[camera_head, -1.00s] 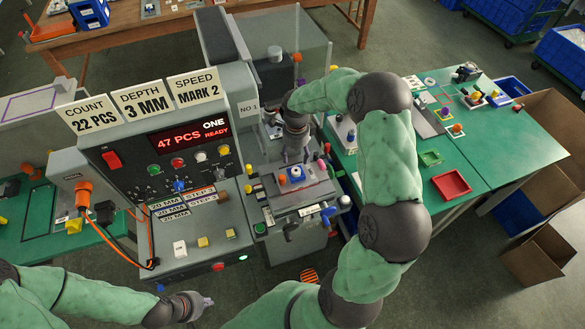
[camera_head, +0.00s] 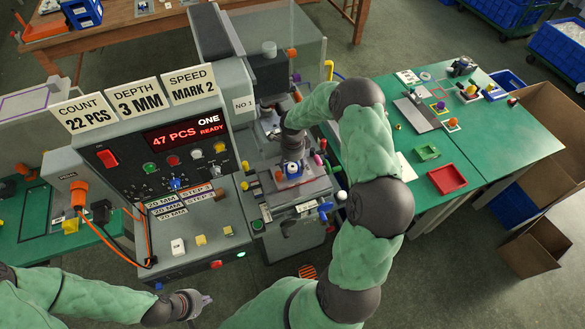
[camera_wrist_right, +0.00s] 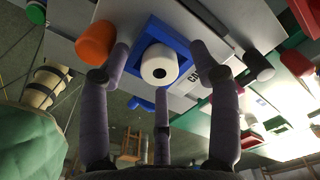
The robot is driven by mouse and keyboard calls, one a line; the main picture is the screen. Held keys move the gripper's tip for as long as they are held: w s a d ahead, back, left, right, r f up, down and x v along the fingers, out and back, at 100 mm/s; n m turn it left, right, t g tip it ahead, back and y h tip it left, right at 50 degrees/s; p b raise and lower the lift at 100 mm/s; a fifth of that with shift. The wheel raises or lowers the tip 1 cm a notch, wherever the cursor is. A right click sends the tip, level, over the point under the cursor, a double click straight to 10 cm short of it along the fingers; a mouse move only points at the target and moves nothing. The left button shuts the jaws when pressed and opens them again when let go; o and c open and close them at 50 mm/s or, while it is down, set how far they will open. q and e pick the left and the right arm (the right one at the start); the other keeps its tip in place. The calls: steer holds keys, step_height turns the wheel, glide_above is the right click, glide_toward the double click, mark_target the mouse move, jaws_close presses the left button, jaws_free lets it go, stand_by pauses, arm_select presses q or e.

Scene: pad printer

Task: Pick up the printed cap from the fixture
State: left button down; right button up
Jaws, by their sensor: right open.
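The white cap (camera_wrist_right: 160,64) sits in the blue fixture (camera_wrist_right: 140,50) in the right wrist view, with a small dark mark on its face. In the head view the cap (camera_head: 293,170) is on the machine's front platform. My right gripper (camera_wrist_right: 162,80) is open, with two fingers on either side of the cap and a third nearer the camera. The fingers look apart from the cap. In the head view my right gripper (camera_head: 292,152) is directly above the cap and partly hides it. My left gripper (camera_head: 204,300) is low, in front of the control panel, away from the fixture.
An orange knob (camera_wrist_right: 96,43) stands close beside the fixture, near one finger. The machine's control panel (camera_head: 180,160) is left of the fixture. A green table (camera_head: 480,140) with a red tray (camera_head: 447,179) stands at the right.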

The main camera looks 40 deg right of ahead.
steer(key=shift+c, duration=0.2)
steer(key=c, duration=0.9)
steer(key=shift+o, duration=0.2)
steer(key=shift+a, duration=0.1)
